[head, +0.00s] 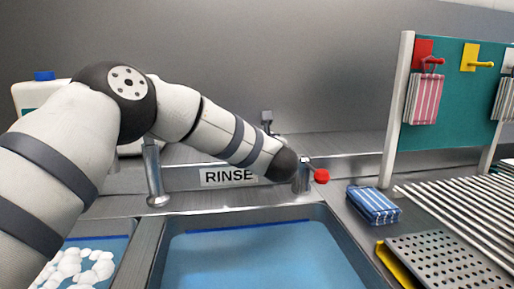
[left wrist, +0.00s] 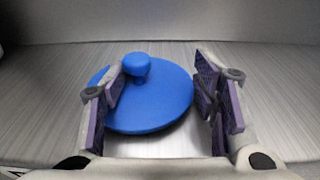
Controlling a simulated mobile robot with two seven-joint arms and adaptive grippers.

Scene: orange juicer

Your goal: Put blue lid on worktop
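The round blue lid (left wrist: 160,105) with a blue knob (left wrist: 137,65) appears to lie flat on a brushed-metal surface in the left wrist view. My left gripper (left wrist: 165,85) is open, with its purple-padded fingers apart. The left finger overlaps the lid's left edge close to the knob, and the right finger is beyond the lid's right edge. I cannot tell whether either finger touches it. In the head view my left arm reaches toward the back ledge; its gripper and the lid are hidden there. My right gripper is in neither view. The metal worktop (left wrist: 265,95) is bare around the lid.
A water-filled sink (head: 250,255) lies in front, with a tap (head: 153,175) behind it. A "RINSE" label (head: 229,177) marks the ledge. At right are a folded blue striped cloth (head: 373,205), a perforated tray (head: 445,262), a rod rack (head: 465,205) and a green pegboard (head: 455,105).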

